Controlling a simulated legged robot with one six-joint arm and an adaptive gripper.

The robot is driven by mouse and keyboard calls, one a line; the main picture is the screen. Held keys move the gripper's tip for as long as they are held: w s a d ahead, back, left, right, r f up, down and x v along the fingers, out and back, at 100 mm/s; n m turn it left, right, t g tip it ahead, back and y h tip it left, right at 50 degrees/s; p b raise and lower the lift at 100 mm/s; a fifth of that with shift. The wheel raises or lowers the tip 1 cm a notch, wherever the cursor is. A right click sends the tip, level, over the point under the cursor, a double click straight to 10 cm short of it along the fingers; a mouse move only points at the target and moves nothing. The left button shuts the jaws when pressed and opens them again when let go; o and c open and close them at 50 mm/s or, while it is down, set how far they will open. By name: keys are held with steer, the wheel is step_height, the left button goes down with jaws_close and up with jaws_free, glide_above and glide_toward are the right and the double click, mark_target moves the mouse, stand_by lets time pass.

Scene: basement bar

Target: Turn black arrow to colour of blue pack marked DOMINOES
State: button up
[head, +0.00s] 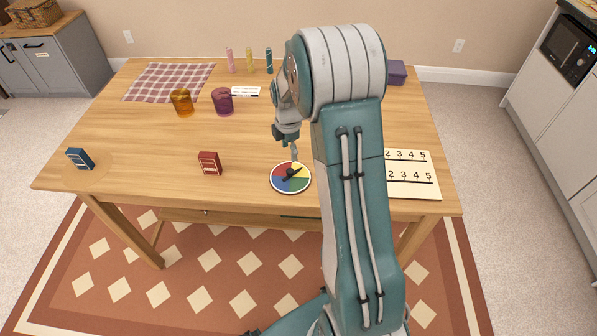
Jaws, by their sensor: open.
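A round spinner board (277,184) with a white rim and coloured sectors, including yellow and blue, lies near the table's front edge. Its black arrow (291,174) lies across the middle on a slant; I cannot tell surely which end is the tip. My gripper (295,157) is open, just above the far side of the spinner and close to the arrow; contact cannot be made out. A blue pack (80,158) stands at the table's left end, its lettering too small to read. A red pack (209,163) stands between it and the spinner.
A number board (412,190) lies right of my arm, partly hidden by it. An amber glass (182,103), a purple glass (223,102), a checked cloth (168,82) and a purple box (397,72) stand farther back. The wooden table (140,140) is clear between the packs.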

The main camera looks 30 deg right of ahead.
mark_target(290, 170)
step_height(290, 170, down, 9)
steer(key=shift+d+f, duration=0.1)
steer(key=shift+f, duration=0.25)
steer(key=shift+a, duration=0.2)
jaws_close()
